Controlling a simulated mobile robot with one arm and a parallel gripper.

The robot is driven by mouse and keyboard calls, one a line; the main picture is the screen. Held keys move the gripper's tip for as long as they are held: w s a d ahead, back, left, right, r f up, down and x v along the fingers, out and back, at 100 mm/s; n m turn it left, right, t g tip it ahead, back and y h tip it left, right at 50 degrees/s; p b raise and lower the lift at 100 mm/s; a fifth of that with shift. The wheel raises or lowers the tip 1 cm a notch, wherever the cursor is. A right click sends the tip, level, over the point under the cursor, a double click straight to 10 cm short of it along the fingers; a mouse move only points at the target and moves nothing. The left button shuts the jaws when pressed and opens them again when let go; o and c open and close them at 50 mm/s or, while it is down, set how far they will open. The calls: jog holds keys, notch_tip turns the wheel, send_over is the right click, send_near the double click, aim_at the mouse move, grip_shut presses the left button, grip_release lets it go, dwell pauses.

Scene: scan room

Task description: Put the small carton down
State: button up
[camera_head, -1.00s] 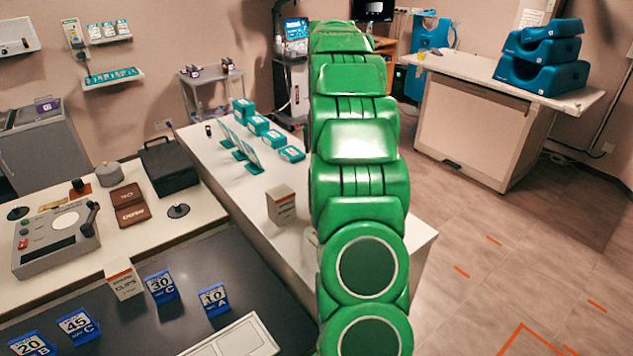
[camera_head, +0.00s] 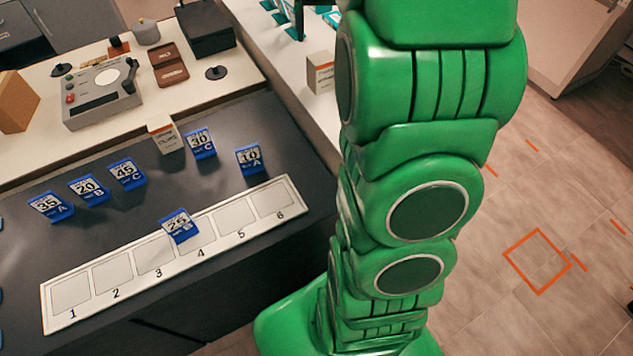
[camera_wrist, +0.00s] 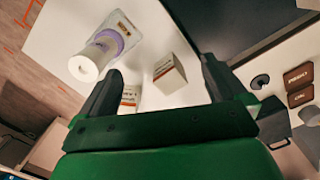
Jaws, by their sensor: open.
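In the wrist view, my gripper (camera_wrist: 158,75) is open, its two dark fingers spread above the white counter. A small white carton (camera_wrist: 170,74) stands between and beyond the fingertips, apart from them as far as I can tell. A second carton with orange-red print (camera_wrist: 130,99) shows lower down, close to the left finger; whether they touch is unclear. In the head view, one white carton with an orange band (camera_head: 321,73) stands upright on the white counter, left of my arm. My gripper is hidden in the head view.
A white roll-like item with a purple band (camera_wrist: 98,54) lies by the left finger. The dark counter (camera_head: 270,125) holds a clips carton (camera_head: 165,135), several blue number blocks, and a numbered strip (camera_head: 110,277) with one block (camera_head: 179,226) on it.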

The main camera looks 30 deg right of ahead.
jog(key=s+a+n, duration=0.3)
jog(key=s+a, duration=1)
jog(key=s, duration=0.1)
jog(key=s+a+f+n, duration=0.1)
jog(key=s+a+f, duration=0.1)
jog(key=s, duration=0.6)
jog(key=s+a+f+n+g, duration=0.1)
jog(key=s+a, duration=0.3)
jog(key=s, duration=0.5)
jog(key=shift+s+a+f+n, duration=0.2)
jog(key=shift+s+f+n, duration=0.1)
jog(key=shift+f, duration=0.6)
